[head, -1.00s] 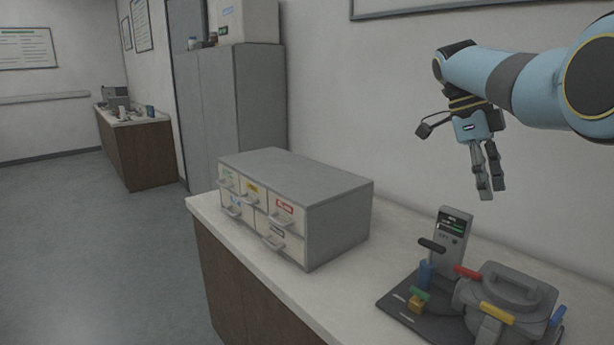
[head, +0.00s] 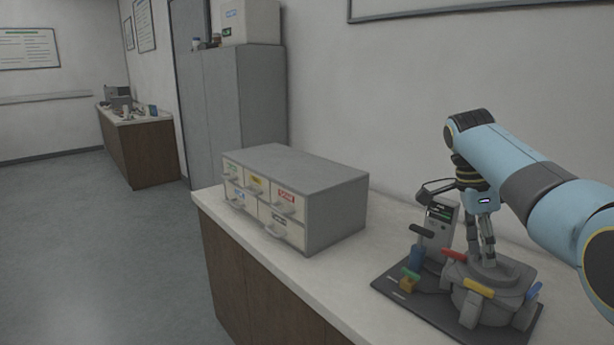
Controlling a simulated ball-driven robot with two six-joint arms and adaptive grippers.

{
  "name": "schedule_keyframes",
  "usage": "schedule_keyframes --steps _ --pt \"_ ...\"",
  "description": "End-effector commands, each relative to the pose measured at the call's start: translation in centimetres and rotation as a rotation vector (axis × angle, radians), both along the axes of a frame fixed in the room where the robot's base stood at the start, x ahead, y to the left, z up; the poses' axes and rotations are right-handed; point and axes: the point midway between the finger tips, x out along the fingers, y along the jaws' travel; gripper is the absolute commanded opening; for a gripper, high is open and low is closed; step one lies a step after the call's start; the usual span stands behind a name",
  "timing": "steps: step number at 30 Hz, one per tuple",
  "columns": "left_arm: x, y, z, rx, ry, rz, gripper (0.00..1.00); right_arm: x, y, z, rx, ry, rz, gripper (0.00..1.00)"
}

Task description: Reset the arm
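My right gripper (head: 488,262) points down over the grey mounting press (head: 468,312) on the counter. Its fingertips reach the top of the round grey lid, where the lid's handle is largely hidden behind or between them. The fingers look close together, but I cannot tell whether they grip the handle. My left gripper is out of view.
A grey drawer cabinet (head: 335,215) with labelled drawers stands left of the press on the white counter (head: 300,275). Open floor (head: 100,250) lies at left.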

Motion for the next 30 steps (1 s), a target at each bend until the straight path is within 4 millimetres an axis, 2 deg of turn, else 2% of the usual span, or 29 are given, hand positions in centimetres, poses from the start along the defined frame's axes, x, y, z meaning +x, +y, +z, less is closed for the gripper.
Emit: schedule_keyframes --steps 1,5,8,9,12,15,18,24,30 --pt "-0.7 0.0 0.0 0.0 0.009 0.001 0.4 -1.1 -0.1 -1.8 0.012 0.003 0.064 0.35" --pt "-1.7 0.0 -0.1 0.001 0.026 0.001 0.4 -4.7 -0.1 -6.1 0.046 0.004 0.301 0.35" --pt "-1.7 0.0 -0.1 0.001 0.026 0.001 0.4 -9.2 0.1 -9.3 0.065 0.003 0.554 0.35" --pt "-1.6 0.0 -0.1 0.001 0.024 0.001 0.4 -11.3 0.3 -10.3 0.07 0.005 0.662 0.35" --pt "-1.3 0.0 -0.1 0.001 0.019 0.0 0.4 -16.6 0.9 -11.6 0.068 0.003 0.934 0.35" --pt "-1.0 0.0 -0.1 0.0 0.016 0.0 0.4 -21.2 1.6 -11.6 0.056 0.004 1.166 0.35" --pt "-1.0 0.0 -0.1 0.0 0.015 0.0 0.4 -24.6 2.2 -10.9 0.04 0.004 1.339 0.35" --pt "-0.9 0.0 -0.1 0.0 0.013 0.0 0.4 -29.7 3.4 -8.9 0.006 0.006 1.593 0.35" --pt "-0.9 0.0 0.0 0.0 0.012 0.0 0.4 -33.4 4.4 -6.6 -0.03 0.008 1.785 0.35"
